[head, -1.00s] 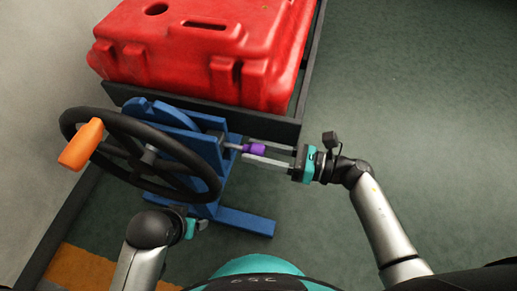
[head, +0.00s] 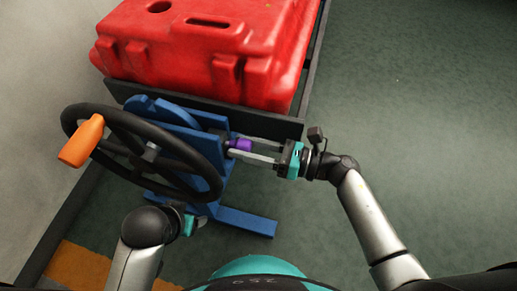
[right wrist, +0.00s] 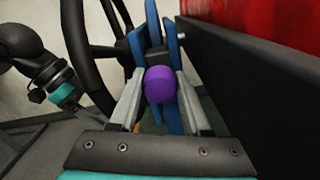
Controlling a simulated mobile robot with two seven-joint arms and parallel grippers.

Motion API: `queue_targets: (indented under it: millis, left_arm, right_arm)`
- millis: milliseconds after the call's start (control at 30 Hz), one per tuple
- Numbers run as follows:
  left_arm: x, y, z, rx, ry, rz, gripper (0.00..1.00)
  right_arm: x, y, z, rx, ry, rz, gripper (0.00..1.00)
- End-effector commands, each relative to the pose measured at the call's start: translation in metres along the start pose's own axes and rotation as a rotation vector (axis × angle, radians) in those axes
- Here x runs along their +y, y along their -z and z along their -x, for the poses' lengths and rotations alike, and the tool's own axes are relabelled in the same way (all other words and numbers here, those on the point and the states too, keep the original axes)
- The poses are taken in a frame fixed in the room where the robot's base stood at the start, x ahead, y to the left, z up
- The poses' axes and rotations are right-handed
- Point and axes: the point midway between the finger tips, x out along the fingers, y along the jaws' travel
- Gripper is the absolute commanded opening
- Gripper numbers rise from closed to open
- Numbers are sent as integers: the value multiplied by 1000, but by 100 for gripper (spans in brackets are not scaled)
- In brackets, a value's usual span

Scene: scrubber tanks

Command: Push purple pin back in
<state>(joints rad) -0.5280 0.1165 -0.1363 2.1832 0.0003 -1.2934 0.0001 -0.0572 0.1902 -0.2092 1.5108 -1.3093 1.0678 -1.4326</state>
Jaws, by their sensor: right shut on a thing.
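The purple pin (head: 240,145) sits at the right side of the blue wheel stand (head: 202,187), close against it in the head view. My right gripper (head: 236,148) comes in from the right and is shut on the pin, one finger on each side. In the right wrist view the pin's round purple end (right wrist: 161,84) shows between the fingers. My left gripper (head: 197,224) is low, by the stand's lower part, and its fingers are mostly hidden.
A black handwheel (head: 150,150) with an orange handle (head: 81,141) is on the stand's left. A red tank (head: 205,50) lies in a dark-framed rack (head: 280,122) behind. A blue foot (head: 247,222) juts out below. The floor at the right is clear.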

Motion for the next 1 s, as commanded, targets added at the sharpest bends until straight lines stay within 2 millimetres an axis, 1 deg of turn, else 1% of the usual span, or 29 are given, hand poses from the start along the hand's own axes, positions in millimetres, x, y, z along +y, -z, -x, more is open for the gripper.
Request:
queue_targets:
  millis: [33, 100, 367, 400, 633, 867, 1000]
  left_arm:
    - [0, 0, 1, 1, 0, 0, 70]
    - [0, 1, 2, 3, -1, 1, 70]
    - [1, 0, 2, 3, -2, 1, 70]
    - [1, 1, 2, 3, -2, 1, 70]
    - [2, 1, 2, 3, -3, 2, 70]
    - [2, 1, 2, 3, -3, 2, 70]
    - [2, 1, 3, 4, -3, 2, 70]
  right_arm:
    - [0, 1, -6, 0, 1, 0, 0]
    - [0, 1, -9, 1, 1, 0, 0]
    - [0, 0, -11, 0, 2, -1, 0]
    - [0, 0, -11, 0, 2, 0, 51]
    - [0, 0, -10, 0, 1, 0, 77]
    - [0, 0, -10, 0, 1, 0, 78]
    - [0, 0, -3, 1, 2, -1, 78]
